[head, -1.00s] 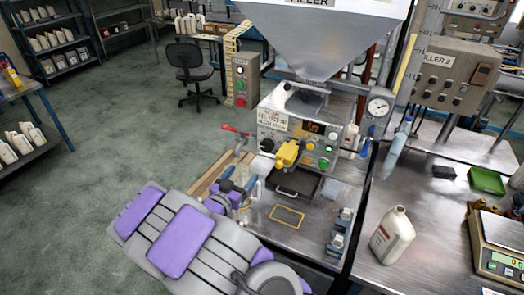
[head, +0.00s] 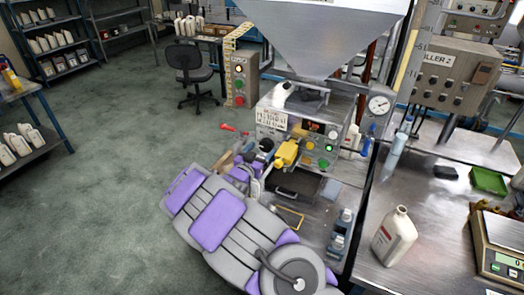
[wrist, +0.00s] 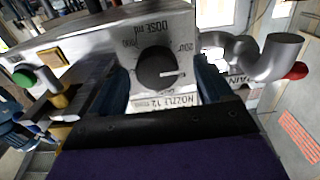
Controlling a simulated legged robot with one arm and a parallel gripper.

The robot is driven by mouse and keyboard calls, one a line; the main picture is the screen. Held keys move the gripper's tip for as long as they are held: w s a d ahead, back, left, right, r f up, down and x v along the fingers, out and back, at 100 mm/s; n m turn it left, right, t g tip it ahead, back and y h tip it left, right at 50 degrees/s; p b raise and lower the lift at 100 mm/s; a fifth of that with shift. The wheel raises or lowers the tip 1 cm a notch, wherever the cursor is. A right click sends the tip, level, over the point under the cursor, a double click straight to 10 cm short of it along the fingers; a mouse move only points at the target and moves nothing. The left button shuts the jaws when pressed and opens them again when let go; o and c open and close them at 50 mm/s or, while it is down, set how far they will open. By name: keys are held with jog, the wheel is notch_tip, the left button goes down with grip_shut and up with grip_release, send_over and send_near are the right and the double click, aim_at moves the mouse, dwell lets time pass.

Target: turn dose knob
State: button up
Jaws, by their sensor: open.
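The dose knob (wrist: 157,68) is a round black knob with a white pointer line. In the wrist view it sits on the pale panel under upside-down "DOSE ml" lettering, and its pointer points to the right. My gripper (wrist: 163,86) is open, with one blue-grey finger on each side of the knob. I cannot tell whether either finger touches it. In the head view my gripper (head: 256,158) is at the left part of the filler's front panel (head: 297,124), where my arm partly hides the knob area.
A yellow fitting (head: 286,153) juts out right of my gripper. A red-handled lever (head: 234,128) is to its left; the metal pipe with a red end (wrist: 275,58) is close to my right finger in the wrist view.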

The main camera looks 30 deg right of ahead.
jog(key=shift+w+d, duration=0.2)
jog(key=shift+d, duration=0.35)
jog(key=shift+w+d, duration=0.2)
jog(key=shift+d, duration=0.35)
jog(key=shift+a, duration=0.5)
jog(key=shift+c, duration=1.1)
jog(key=shift+d, duration=0.2)
jog(key=c, duration=0.8)
jog(key=shift+a+f+m+b, duration=0.1)
jog(key=shift+m+b, duration=1.1)
jog(key=shift+m, duration=0.3)
jog(key=shift+r, duration=0.2)
